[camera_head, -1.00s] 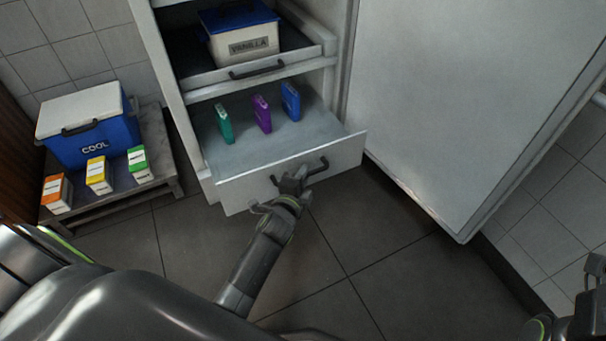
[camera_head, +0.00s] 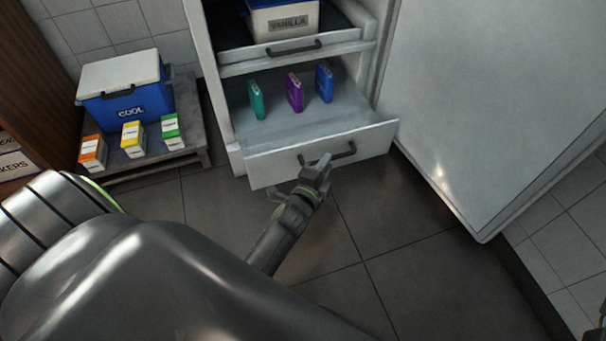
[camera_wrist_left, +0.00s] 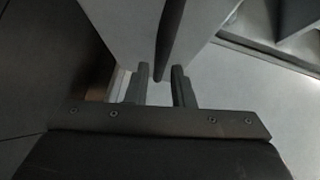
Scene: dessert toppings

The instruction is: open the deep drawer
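The deep drawer (camera_head: 290,160) of the white cabinet is pulled out in the head view, with its inside showing. Its dark bar handle (camera_head: 344,155) is on the drawer's front face. My left gripper (camera_head: 322,166) is just in front of the handle's left part. In the left wrist view the two fingers of my left gripper (camera_wrist_left: 160,86) stand apart, with a dark bar (camera_wrist_left: 170,45), which looks like the handle, extending ahead between them. I see no finger pressed on it.
Teal (camera_head: 256,99), purple (camera_head: 294,92) and blue (camera_head: 324,82) packs stand in the drawer. A vanilla tub (camera_head: 284,20) sits in the drawer above. The open door (camera_head: 490,100) blocks the right. A blue cooler (camera_head: 128,108) and small boxes stand on a low platform at left.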

